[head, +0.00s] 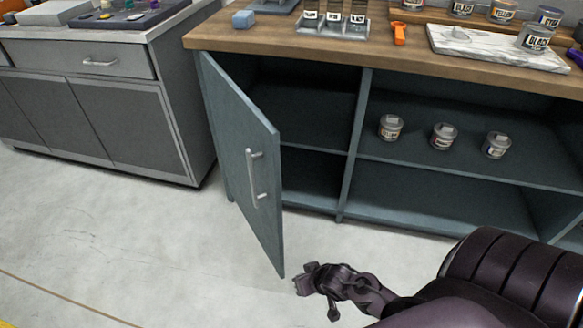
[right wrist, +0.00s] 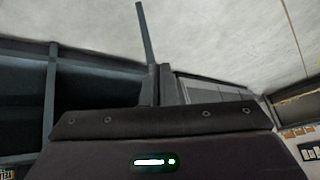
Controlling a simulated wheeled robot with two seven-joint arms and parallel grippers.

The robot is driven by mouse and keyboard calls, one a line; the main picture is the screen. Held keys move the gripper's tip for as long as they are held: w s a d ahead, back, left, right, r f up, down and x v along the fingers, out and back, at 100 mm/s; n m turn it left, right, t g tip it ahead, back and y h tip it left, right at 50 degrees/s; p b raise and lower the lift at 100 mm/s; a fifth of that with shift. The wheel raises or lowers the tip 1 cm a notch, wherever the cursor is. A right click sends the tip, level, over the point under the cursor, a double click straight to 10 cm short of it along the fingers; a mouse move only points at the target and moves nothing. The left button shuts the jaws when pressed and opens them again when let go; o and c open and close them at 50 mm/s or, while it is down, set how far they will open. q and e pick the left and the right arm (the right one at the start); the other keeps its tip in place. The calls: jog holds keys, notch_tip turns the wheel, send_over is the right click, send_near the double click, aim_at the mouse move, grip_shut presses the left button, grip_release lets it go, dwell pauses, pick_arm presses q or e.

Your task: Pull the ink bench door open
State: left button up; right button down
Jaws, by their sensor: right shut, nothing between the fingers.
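The ink bench door (head: 243,150) is a blue-grey panel hinged at the bench's left side. It stands swung well out from the ink bench (head: 343,190), and the left compartment behind it shows dark and empty. Its silver bar handle (head: 249,178) is on the outer face, with no gripper on it. My right gripper (head: 308,278) is shut and empty, low beside the door's free bottom corner, to its right in the head view. I cannot tell if they touch. The door shows as a thin strip (right wrist: 146,45) in the right wrist view. My left gripper is out of view.
Several ink tins (head: 443,137) stand on the right shelf. The wooden top (head: 290,40) holds more tins, a marble slab (head: 490,45) and an orange tool (head: 399,33). A grey cabinet (head: 115,115) stands at left. The floor (head: 140,235) before the door is clear.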

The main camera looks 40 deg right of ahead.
jog(key=w+d+r+m+t+y, duration=0.45)
jog(key=w+d+r, duration=0.25)
jog(key=d+r, duration=0.25)
jog(key=w+d+r+m+t+y+p, duration=0.1)
jog(key=d+r+m+y, duration=0.2)
jog(key=r, duration=0.5)
jog(key=d+r+m+t+y, duration=0.1)
jog(key=d+r+y, duration=0.25)
jog(key=r, duration=0.45)
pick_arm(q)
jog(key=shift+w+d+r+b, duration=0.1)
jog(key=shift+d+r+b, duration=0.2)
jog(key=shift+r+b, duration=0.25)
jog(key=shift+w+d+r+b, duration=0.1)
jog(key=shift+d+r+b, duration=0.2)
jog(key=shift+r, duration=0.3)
pick_arm(e)
jog(key=s+a+x, duration=0.1)
jog(key=x, duration=1.1)
jog(key=shift+a, duration=0.35)
jog(key=shift+a+n, duration=0.1)
jog(key=shift+n, duration=0.15)
